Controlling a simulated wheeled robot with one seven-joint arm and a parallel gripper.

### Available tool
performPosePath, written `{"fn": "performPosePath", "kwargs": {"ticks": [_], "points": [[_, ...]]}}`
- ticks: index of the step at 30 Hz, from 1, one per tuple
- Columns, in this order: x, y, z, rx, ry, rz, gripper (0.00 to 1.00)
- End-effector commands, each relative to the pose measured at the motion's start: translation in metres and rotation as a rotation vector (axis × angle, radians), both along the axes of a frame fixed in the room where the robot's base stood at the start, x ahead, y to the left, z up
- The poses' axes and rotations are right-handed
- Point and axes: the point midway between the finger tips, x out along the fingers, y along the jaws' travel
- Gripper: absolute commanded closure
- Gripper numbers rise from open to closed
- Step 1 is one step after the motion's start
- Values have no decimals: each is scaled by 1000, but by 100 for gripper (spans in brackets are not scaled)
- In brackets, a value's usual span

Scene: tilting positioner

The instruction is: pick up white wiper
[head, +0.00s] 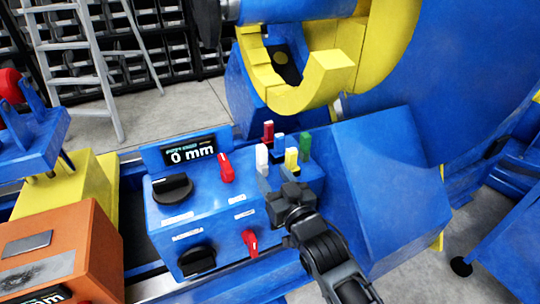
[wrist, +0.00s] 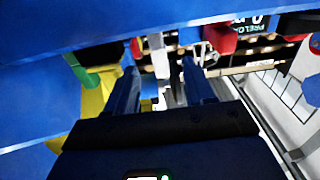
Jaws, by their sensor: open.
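The white wiper (head: 262,156) stands upright at the left of a small group of coloured wipers on the blue console. My gripper (head: 280,184) is just in front of and below it in the head view, close to the group. In the wrist view, my gripper (wrist: 160,68) has its two fingers apart. A white upright piece (wrist: 159,60), which looks like the white wiper, shows between and beyond the fingertips. I cannot tell how far into the gap it reaches. No contact is visible, and its lower part is hard to make out.
Red (head: 268,131), blue (head: 280,142), yellow (head: 291,160) and green (head: 305,146) wipers stand close around the white one. A control panel with a "0 mm" display (head: 191,154), black knobs and red switches lies to the left. A yellow hooked fixture (head: 325,82) rises behind.

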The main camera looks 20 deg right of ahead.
Motion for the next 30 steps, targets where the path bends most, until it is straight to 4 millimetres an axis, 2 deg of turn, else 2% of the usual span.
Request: {"fn": "performPosePath", "kwargs": {"ticks": [13,17,23,30], "points": [[53,-3,4,0,-1,0,47],[61,-3,5,1,-1,0,47],[61,-3,4,0,0,0,47],[61,-3,5,0,0,0,67]]}}
